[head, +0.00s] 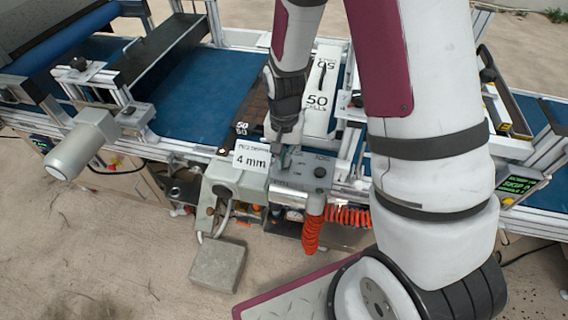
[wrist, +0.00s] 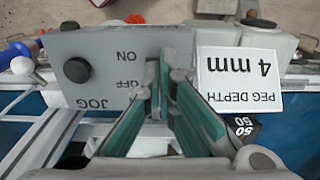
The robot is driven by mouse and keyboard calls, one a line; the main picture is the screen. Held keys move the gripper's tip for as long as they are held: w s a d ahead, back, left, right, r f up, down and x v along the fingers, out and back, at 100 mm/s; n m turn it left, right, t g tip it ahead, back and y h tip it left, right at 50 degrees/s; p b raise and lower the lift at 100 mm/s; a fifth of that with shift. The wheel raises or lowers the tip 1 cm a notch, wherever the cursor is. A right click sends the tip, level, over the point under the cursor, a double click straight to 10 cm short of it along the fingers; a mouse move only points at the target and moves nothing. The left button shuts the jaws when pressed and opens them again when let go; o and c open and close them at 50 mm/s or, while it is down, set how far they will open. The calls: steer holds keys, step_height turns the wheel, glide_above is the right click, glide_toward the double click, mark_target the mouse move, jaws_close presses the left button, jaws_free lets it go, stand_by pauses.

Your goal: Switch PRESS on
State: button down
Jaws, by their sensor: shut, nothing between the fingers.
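A grey control box (head: 303,181) stands on the near side of the conveyor line, below the white "50" unit. Its panel (wrist: 110,44) fills the upper left of the wrist view, with ON, OFF and JOG printed upside down. A black round knob (wrist: 77,70) sits by JOG; it shows on the box in the head view too (head: 320,172). My gripper (head: 285,158) is shut and empty, pointing down at the panel's left part. In the wrist view its fingertips (wrist: 160,80) are at the panel edge beside ON and OFF. They largely hide the switch there, so its position is unclear, and no PRESS label is readable.
A white "PEG DEPTH 4 mm" sign (wrist: 238,76) stands close beside the panel. It also shows in the head view (head: 251,157). A grey block (head: 218,265) lies on the floor in front.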

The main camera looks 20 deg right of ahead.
steer(key=shift+f, duration=0.7)
stand_by(0.4)
steer(key=shift+r+p, duration=1.3)
steer(key=shift+r, duration=2.2)
steer(key=shift+r, duration=0.1)
step_height(320, 180, up, 9)
steer(key=n+t, duration=0.1)
glide_above(285, 169)
steer(key=s+r+n+t+b, duration=0.1)
steer(key=s+r+n, duration=0.1)
steer(key=s+r, duration=0.35)
steer(key=s+r+n+t, duration=0.2)
steer(key=s+r, duration=0.1)
steer(key=r, duration=0.5)
steer(key=s+r+n+t, duration=0.1)
steer(key=s+r, duration=0.3)
steer(key=s, duration=0.4)
steer(key=shift+s+r+n+t+b, duration=0.2)
steer(key=shift+s+n+t+b, duration=0.1)
steer(key=shift+n, duration=0.3)
steer(key=shift+w+d, duration=0.1)
